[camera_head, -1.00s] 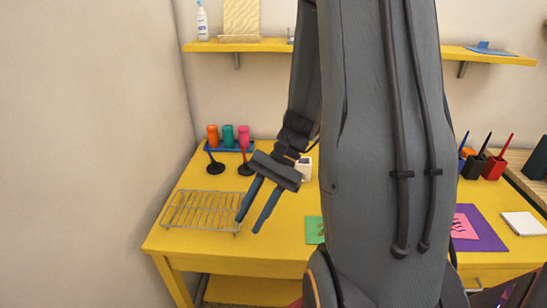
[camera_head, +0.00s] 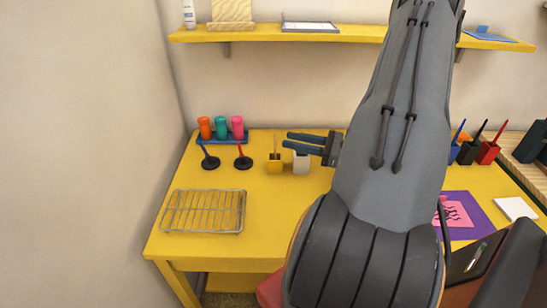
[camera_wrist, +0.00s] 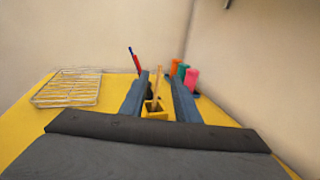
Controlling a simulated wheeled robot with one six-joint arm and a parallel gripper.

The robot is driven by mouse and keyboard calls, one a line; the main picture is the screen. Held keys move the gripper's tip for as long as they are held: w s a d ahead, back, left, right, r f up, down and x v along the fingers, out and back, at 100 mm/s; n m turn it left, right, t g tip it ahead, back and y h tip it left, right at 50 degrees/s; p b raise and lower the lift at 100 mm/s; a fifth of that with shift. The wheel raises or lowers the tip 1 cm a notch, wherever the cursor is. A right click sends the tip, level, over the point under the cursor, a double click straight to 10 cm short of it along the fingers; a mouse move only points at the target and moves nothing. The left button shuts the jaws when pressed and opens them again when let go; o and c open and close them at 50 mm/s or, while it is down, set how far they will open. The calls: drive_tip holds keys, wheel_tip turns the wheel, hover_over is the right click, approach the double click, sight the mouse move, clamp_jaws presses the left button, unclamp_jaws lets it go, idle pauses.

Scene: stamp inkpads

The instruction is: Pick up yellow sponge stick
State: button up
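The yellow sponge stick (camera_head: 275,142) stands upright in a yellow block holder (camera_head: 275,167) on the yellow table. In the wrist view the stick (camera_wrist: 157,83) rises from its holder (camera_wrist: 156,112), in the gap between my fingers. My gripper (camera_head: 287,140) is open and points left, its fingers just right of the stick in the head view. The two fingers are clearly apart and nothing is held. I cannot tell exactly how far the fingertips are from the stick.
A white holder (camera_head: 301,166) stands right of the yellow one, below my fingers. Blue and red stamps (camera_head: 243,161) and a blue rack with orange, teal and pink bottles (camera_head: 221,129) are to the left. A wire rack (camera_head: 203,212) lies at the front left. A shelf (camera_head: 270,36) is above.

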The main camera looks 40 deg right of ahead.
sight(275, 137)
drive_tip(key=p+x, duration=0.2)
drive_tip(key=x, duration=0.4)
drive_tip(key=shift+w+a+p, duration=0.2)
drive_tip(key=shift+a+p, duration=0.1)
clamp_jaws()
